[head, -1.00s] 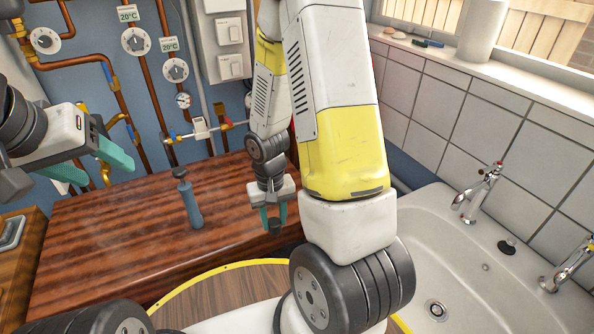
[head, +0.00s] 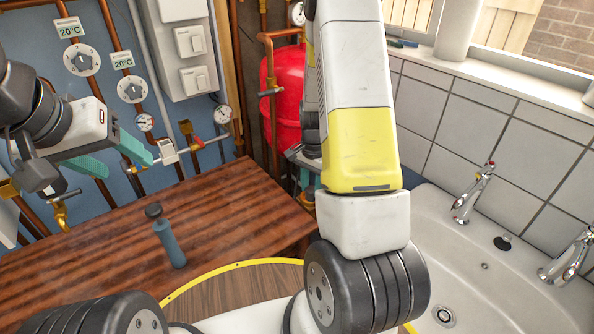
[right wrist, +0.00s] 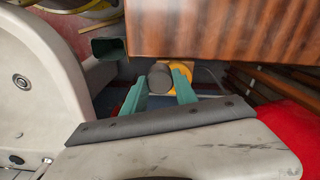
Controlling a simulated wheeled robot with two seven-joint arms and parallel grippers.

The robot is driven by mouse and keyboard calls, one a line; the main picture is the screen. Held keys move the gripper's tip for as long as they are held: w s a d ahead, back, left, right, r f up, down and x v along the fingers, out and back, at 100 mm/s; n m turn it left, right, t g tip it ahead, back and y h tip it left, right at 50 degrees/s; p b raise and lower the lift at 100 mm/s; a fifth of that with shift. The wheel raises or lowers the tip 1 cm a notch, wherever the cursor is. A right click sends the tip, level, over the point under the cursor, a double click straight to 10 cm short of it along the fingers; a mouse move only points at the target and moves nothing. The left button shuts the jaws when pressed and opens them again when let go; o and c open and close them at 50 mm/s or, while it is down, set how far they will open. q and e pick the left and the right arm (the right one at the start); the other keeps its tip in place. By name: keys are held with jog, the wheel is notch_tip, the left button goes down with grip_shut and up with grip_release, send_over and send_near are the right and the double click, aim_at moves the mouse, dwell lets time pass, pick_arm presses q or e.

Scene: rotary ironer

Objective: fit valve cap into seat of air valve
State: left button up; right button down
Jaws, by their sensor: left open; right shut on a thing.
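My right gripper (right wrist: 160,92) is shut on a dark grey cylinder (right wrist: 160,77), which looks like the valve cap. The cylinder sits between the teal fingertips. A yellow round part (right wrist: 181,73) shows just behind the cylinder in the right wrist view; it may belong to the air valve, but I cannot tell, nor whether the two touch. In the head view my right gripper is mostly hidden behind my own arm, beside the red tank (head: 285,105). My left gripper (head: 122,156) is open and empty, above the back left of the wooden top.
The top's edge is close to my right gripper in the wrist view. Pipes and gauges line the wall behind. A white sink (head: 470,240) is at right.

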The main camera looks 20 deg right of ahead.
aim_at(311, 187)
jog(key=w, duration=0.1)
jog(key=w+d, duration=0.1)
jog(key=w, duration=0.1)
jog(key=shift+w+d+f, duration=0.1)
jog(key=shift+w+f, duration=0.1)
jog(key=shift+w, duration=0.05)
jog(key=shift+w+f, duration=0.15)
jog(key=shift+f, duration=1.6)
jog(key=shift+f, duration=0.1)
jog(key=c, duration=1)
grip_release()
jog(key=shift+o, duration=0.2)
